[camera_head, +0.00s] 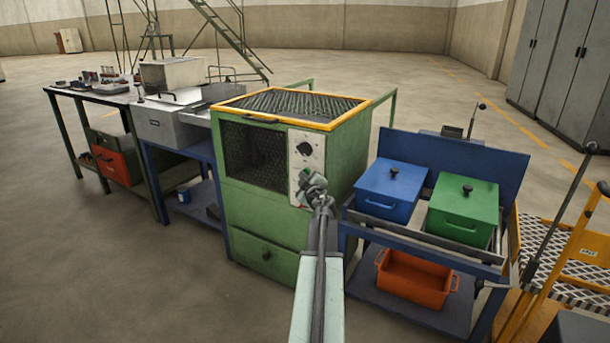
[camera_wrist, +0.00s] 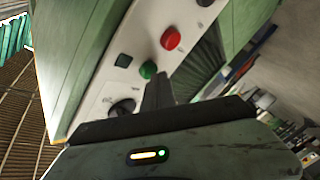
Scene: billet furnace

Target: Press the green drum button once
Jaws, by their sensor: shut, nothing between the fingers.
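The green button (camera_wrist: 148,69) is a small round cap on a pale control panel (camera_wrist: 125,75) in the wrist view. A red button (camera_wrist: 171,38) is above it to the right, and a black knob (camera_wrist: 122,107) is below it to the left. My gripper (camera_wrist: 159,80) is shut and empty, its tips beside the green button; I cannot tell if they touch it. In the head view my gripper (camera_head: 312,183) is in front of the panel (camera_head: 306,150) on the green machine (camera_head: 270,215), and the green button is hidden there.
A blue cart (camera_head: 400,240) on the right holds a blue box (camera_head: 391,195) and a green box (camera_head: 463,222), with an orange bin (camera_head: 415,281) below. A grey basin (camera_head: 165,130) stands left of the machine. The front left floor is clear.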

